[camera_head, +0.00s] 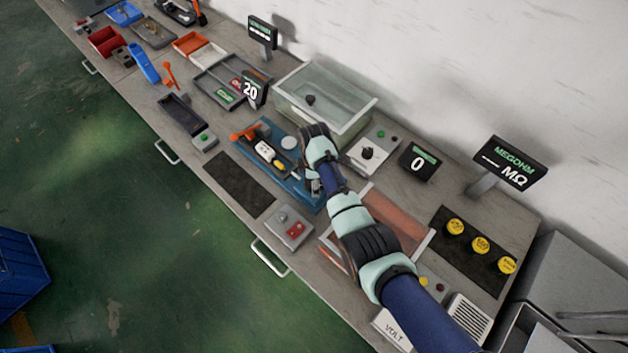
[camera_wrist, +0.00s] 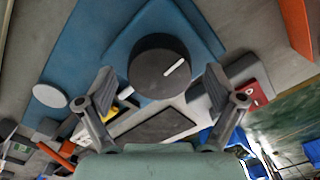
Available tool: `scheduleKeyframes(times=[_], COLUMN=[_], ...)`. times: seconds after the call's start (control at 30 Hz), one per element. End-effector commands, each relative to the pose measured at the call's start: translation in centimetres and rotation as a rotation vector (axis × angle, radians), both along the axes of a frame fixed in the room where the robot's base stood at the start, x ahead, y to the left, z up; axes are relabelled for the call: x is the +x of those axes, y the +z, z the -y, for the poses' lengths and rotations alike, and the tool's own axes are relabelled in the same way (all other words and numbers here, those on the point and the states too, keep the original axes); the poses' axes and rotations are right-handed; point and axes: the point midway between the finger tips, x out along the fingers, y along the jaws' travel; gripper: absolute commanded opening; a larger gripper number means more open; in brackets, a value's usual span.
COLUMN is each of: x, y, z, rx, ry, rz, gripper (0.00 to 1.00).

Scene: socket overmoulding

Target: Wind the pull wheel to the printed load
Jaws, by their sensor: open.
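The pull wheel (camera_wrist: 160,68) is a dark round knob with a white line on its face, set on a blue base (camera_wrist: 100,45) in the wrist view. The line points up and to the right there. My gripper (camera_wrist: 158,88) is open, with one finger on each side of the wheel and visible gaps to it. In the head view my gripper (camera_head: 314,184) is over the right end of the blue base (camera_head: 303,193) and largely hides the wheel.
A clear tank (camera_head: 325,100) stands behind the blue base. A control box with a black knob (camera_head: 367,153) is to its right, and a box with red buttons (camera_head: 289,228) is in front. A dark mat (camera_head: 238,184) lies bare. A MEGOHM sign (camera_head: 512,165) stands at right.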

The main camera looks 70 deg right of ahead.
Motion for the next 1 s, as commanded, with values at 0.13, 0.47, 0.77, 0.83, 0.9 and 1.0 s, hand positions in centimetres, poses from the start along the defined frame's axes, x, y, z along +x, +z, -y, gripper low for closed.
scheduleKeyframes(times=[0.13,0.47,0.77,0.83,0.9,1.0], x=[0.01,0.01,0.00,0.00,0.00,0.02], y=[-0.09,-0.08,-0.04,-0.01,0.02,0.08], z=[0.00,-0.02,-0.02,-0.02,-0.02,0.00], rx=[0.000,0.000,0.000,0.000,0.000,0.000], ry=[0.000,0.000,-0.010,-0.027,-0.050,-0.101], rz=[0.000,0.000,0.000,0.000,0.000,0.000], gripper=[0.93,0.53,0.32,0.32,0.32,0.32])
